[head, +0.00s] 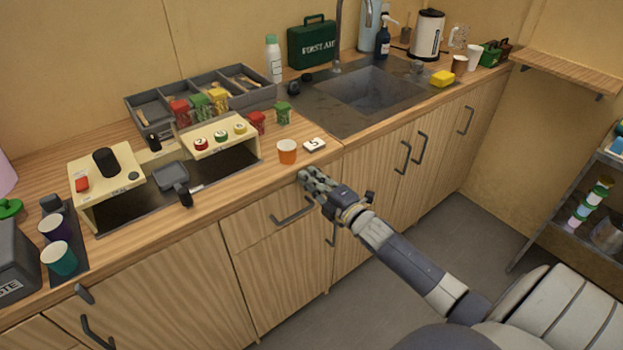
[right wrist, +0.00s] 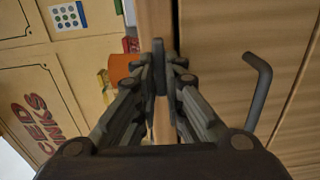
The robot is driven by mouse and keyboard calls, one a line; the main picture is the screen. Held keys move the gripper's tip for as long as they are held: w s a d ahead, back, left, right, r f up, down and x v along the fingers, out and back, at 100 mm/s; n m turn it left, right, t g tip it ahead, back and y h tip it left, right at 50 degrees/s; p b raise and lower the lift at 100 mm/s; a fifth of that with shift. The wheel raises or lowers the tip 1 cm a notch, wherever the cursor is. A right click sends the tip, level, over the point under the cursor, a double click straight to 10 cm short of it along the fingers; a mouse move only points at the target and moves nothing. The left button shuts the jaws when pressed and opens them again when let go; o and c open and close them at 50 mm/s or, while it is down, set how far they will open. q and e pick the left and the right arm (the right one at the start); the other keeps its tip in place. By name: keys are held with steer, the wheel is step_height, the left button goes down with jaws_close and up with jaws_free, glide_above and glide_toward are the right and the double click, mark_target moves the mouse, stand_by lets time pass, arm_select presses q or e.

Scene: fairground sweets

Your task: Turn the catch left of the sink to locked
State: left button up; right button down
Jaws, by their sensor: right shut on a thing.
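My right gripper (head: 314,183) reaches to the counter's front edge, left of the sink (head: 368,90) and just below the orange cup. In the right wrist view its fingers (right wrist: 160,75) are shut on a narrow dark piece, the catch (right wrist: 159,82), at the counter edge. The fingers hide most of the catch in the head view, and I cannot tell which way it is turned. Another dark catch (head: 84,293) sits tilted on the cabinet front at far left. My left gripper is not in view.
An orange cup (head: 287,151) and a white number tag (head: 314,144) stand on the counter just behind the gripper. A dark handle (head: 292,212) sticks out below it; one also shows in the wrist view (right wrist: 259,88). The floor (head: 430,235) in front is clear.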

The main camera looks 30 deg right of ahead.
steer(key=m, duration=0.1)
steer(key=m+p, duration=0.1)
steer(key=m, duration=0.2)
steer(key=shift+f+m+p, duration=0.25)
steer(key=shift+m+p, duration=0.05)
steer(key=shift+m, duration=0.1)
steer(key=m, duration=0.2)
steer(key=m+p, duration=0.1)
steer(key=m, duration=0.1)
steer(key=shift+a+f+m, duration=0.2)
steer(key=shift+m, duration=0.1)
steer(key=m, duration=0.2)
steer(key=m+p, duration=0.1)
steer(key=m, duration=0.1)
steer(key=shift+a+f, duration=0.15)
steer(key=shift+a, duration=0.05)
steer(key=shift+a+m+p, duration=0.2)
steer(key=shift+m+p, duration=0.1)
steer(key=shift+m, duration=1.9)
steer(key=shift+f, duration=0.1)
steer(key=c, duration=1.7)
jaws_free()
